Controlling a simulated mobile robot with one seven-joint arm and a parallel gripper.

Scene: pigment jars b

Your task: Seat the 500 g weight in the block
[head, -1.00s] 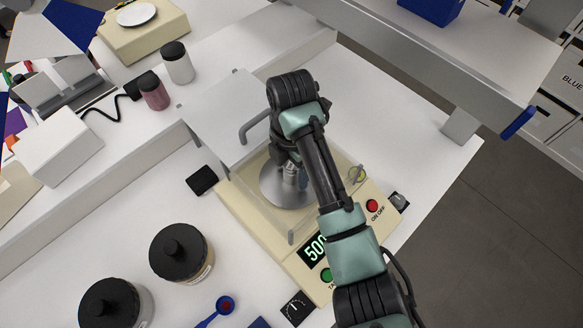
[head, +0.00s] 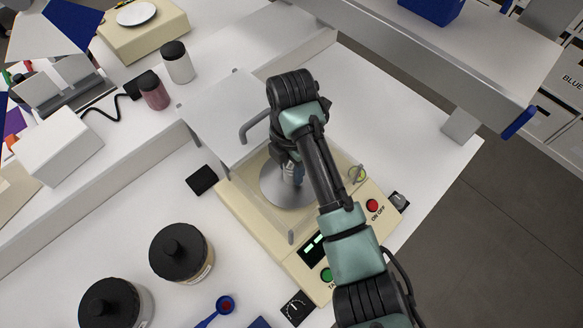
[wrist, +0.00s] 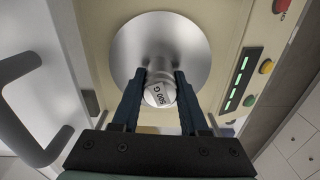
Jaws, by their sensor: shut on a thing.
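The 500 g weight (wrist: 159,90), a silver cylinder with "500 G" on its top, is held between the two fingers of my gripper (wrist: 159,92) in the wrist view. It is over the round steel pan (wrist: 125,50) of the cream balance (head: 238,212). In the head view my arm covers most of the weight and gripper above the pan (head: 279,190). The balance display (head: 313,246) shows green dashes. I cannot make out the block in these frames.
A clear draft shield with a grey handle (head: 255,128) surrounds the pan. Two black-lidded jars (head: 180,253) and a blue spoon (head: 222,306) are at lower left. A pink jar (head: 153,92) and a white jar (head: 177,63) stand behind. A raised shelf (head: 420,60) is at upper right.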

